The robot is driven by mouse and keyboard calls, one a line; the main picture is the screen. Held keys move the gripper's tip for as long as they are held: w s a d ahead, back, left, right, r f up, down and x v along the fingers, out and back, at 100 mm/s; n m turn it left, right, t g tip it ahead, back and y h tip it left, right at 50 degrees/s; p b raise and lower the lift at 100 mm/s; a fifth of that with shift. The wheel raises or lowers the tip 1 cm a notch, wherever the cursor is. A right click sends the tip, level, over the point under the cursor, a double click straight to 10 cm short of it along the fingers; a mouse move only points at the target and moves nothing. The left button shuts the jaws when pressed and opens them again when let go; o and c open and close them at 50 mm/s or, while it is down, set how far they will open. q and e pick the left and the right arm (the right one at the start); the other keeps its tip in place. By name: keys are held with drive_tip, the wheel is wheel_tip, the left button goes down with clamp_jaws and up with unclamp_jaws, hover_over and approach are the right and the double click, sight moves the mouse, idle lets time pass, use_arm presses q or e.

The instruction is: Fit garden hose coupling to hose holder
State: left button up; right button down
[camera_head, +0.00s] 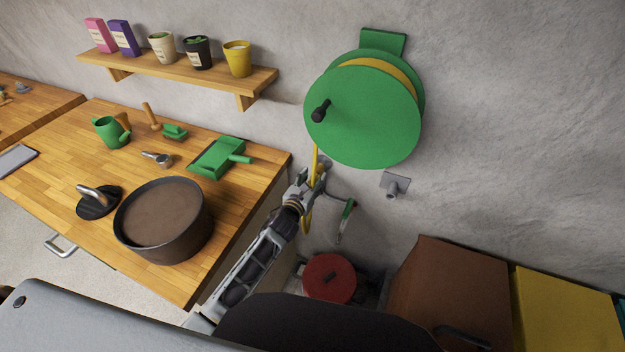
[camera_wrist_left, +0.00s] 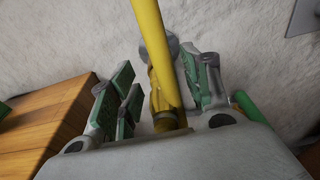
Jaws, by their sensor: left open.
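The green hose reel (camera_head: 370,115) hangs on the wall, and its yellow hose (camera_head: 315,160) drops from the reel's lower left side. My left gripper (camera_head: 312,178) is below the reel, beside the hanging hose. In the left wrist view the gripper (camera_wrist_left: 160,85) is open, with the yellow hose (camera_wrist_left: 152,35) running between its fingers. A brass-coloured section, perhaps the coupling (camera_wrist_left: 160,98), shows between the fingers; its end is hidden by the gripper body. A small grey wall bracket, perhaps the hose holder (camera_head: 396,184), is right of the gripper and apart from it. My right gripper is out of view.
A wooden bench (camera_head: 240,215) with a dark round pot (camera_head: 150,262) and garden tools stands left. A shelf (camera_head: 185,70) holds pots and boxes. A green-handled tool (camera_head: 347,215) hangs below the reel. A red lidded container (camera_head: 330,278) and brown box (camera_head: 455,285) stand below.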

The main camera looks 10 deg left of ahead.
use_arm(q)
clamp_jaws()
idle(0.4)
drive_tip(key=shift+f+p+v, duration=0.2)
drive_tip(key=shift+p+v, duration=0.1)
drive_tip(key=shift+v, duration=0.9)
drive_tip(key=shift+f+p+v, duration=0.15)
drive_tip(key=shift+p+v, duration=0.1)
drive_tip(key=shift+v, duration=0.9)
idle(0.4)
